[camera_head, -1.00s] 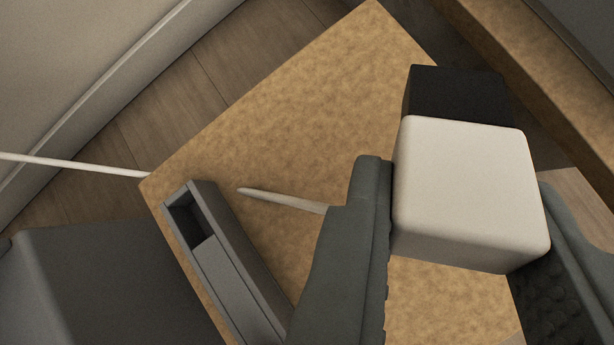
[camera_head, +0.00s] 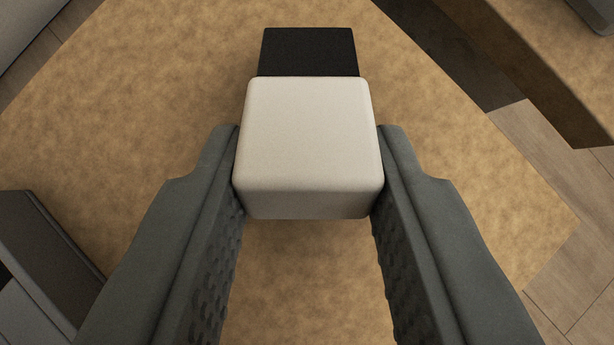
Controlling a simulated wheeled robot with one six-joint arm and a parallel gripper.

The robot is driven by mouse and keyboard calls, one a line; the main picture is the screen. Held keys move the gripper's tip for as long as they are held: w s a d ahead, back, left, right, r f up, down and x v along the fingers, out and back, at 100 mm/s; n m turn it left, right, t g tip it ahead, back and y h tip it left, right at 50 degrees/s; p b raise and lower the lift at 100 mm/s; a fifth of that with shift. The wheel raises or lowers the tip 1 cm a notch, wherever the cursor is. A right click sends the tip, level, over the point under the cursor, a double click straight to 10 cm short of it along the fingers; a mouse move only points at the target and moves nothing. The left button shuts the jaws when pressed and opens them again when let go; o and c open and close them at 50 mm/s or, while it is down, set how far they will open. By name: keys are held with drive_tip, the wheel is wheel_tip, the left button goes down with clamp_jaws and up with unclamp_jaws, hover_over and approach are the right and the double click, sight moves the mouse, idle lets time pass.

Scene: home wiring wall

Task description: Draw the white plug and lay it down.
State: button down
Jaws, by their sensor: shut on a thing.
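The white plug (camera_head: 308,135) is a rounded off-white block with a black part (camera_head: 308,52) at its far end. It sits between the two dark grey fingers of my gripper (camera_head: 308,165), which touch its left and right sides. My gripper is shut on it. Below it is a tan, mottled board-like surface (camera_head: 130,110). I cannot tell whether the plug touches that surface or is held above it. The plug's underside is hidden.
A grey box-like channel (camera_head: 60,245) is at the left edge, on or beside the tan surface. Wooden floor (camera_head: 560,175) shows past the surface's right edge. A brown ledge (camera_head: 520,50) runs along the upper right. The surface around the plug is mostly clear.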

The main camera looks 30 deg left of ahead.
drive_tip(key=shift+f, duration=0.25)
drive_tip(key=c, duration=1)
unclamp_jaws()
drive_tip(key=shift+o, duration=0.2)
drive_tip(key=v, duration=1.7)
drive_tip(key=shift+r, duration=0.15)
drive_tip(key=shift+s, duration=0.1)
